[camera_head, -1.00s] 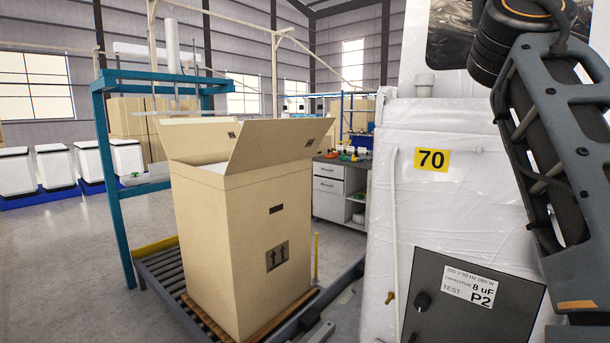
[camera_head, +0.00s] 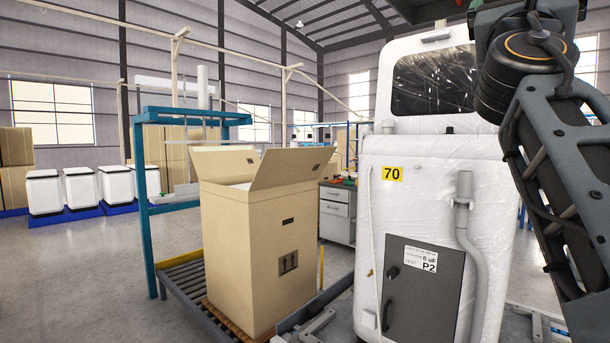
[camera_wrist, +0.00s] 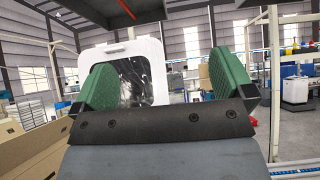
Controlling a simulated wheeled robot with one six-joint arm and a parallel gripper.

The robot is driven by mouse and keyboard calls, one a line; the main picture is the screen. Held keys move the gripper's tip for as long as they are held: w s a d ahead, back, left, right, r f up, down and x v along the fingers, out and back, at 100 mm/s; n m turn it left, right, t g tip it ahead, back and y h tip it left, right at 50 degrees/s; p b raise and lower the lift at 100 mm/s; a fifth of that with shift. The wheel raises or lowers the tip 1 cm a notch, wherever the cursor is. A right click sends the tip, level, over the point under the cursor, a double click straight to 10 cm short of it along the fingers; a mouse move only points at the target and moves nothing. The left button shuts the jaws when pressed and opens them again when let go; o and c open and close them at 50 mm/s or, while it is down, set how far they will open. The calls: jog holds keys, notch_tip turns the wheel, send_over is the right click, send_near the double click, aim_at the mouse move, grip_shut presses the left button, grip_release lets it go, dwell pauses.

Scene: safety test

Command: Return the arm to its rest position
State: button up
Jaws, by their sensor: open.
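My arm (camera_head: 560,170) runs up the right side of the head view, partly in front of the white cabinet. My gripper is outside the head view. In the wrist view my gripper (camera_wrist: 165,90) shows two green finger pads set wide apart, open, with nothing between them. Behind the pads is the white top of the cabinet (camera_wrist: 160,47) with its dark window. In the head view this cabinet (camera_head: 440,145) is wrapped in plastic, with a yellow 70 label and a dark grey door.
An open cardboard box (camera_head: 255,260) stands on a roller conveyor (camera_head: 180,277) left of the cabinet. A teal frame (camera_head: 148,205) rises beside it. White bins (camera_head: 80,190) line the far left. The floor (camera_head: 70,280) at left is clear.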

jog(key=w+d+f+m+g+y+p, duration=0.1)
jog(key=w+d+f+m+g+y, duration=0.1)
jog(key=w+f+m, duration=0.45)
jog(key=w+d+f+m+g+y, duration=0.2)
jog(key=w+f+m+g, duration=0.1)
jog(key=f+m, duration=0.5)
notch_tip(320, 180, down, 19)
jog(key=w+a+m+g+y+p, duration=0.2)
jog(key=a+m+g+y+p, duration=0.15)
jog(key=m+y, duration=0.25)
jog(key=s+a+f+m+g+y+p, duration=0.2)
jog(key=f, duration=0.3)
jog(key=s+a+f+m+g+y+p, duration=0.2)
jog(key=f, duration=0.3)
jog(key=s+a+f+m+g+y+p, duration=0.3)
jog(key=s+a+f+p, duration=0.5)
jog(key=s, duration=0.5)
jog(key=shift+a+g+y, duration=0.45)
jog(key=shift+a+y, duration=0.1)
jog(key=shift+y, duration=0.05)
